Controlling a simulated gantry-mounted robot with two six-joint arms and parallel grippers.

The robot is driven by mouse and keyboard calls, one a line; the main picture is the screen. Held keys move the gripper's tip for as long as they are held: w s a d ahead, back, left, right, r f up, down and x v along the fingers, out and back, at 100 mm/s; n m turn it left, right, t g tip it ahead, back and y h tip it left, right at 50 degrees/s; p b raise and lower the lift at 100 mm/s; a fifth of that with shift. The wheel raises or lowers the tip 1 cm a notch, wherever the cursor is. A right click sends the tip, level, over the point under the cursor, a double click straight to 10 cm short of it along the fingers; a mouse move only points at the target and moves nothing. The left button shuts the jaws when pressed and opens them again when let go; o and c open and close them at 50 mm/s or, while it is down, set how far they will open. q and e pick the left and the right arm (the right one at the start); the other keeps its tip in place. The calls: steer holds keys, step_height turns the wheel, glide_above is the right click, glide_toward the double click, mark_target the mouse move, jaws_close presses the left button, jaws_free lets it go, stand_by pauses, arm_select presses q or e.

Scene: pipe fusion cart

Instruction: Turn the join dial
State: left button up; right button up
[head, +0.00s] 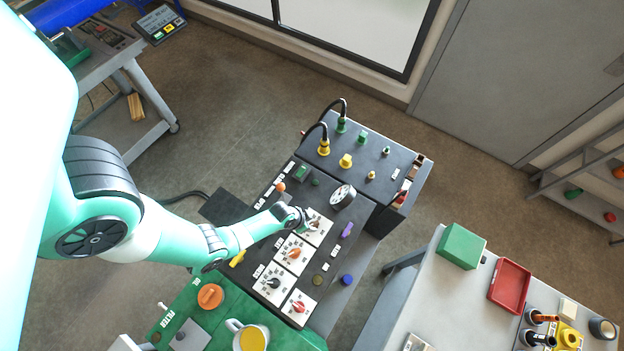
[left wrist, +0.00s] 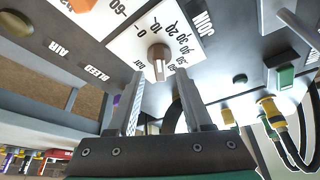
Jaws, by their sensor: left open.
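The join dial (head: 315,228) is a white scale plate with a small knob, the farthest of several dial plates on the dark sloped panel. In the left wrist view its brown-grey knob (left wrist: 157,58) stands on the plate, with numbers around it and a JOIN label beside it. My left gripper (head: 301,217) is at this dial and partly covers it in the head view. In the left wrist view its two fingers (left wrist: 158,85) are apart, with the knob in line with the gap between their tips. I see no clear contact. My right gripper is not in view.
Dials with orange (head: 294,254), black (head: 273,284) and red (head: 299,307) knobs sit nearer on the panel. A round gauge (head: 342,196) is close to the gripper. Yellow and green hose fittings (head: 324,148) stand behind. A green box (head: 461,246) is on the right table.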

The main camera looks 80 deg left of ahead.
mark_target(313, 225)
arm_select(q)
steer(key=x, duration=0.2)
steer(key=shift+w+f+b, duration=0.15)
steer(key=shift+f+b, duration=0.1)
steer(key=shift+b, duration=0.15)
jaws_close()
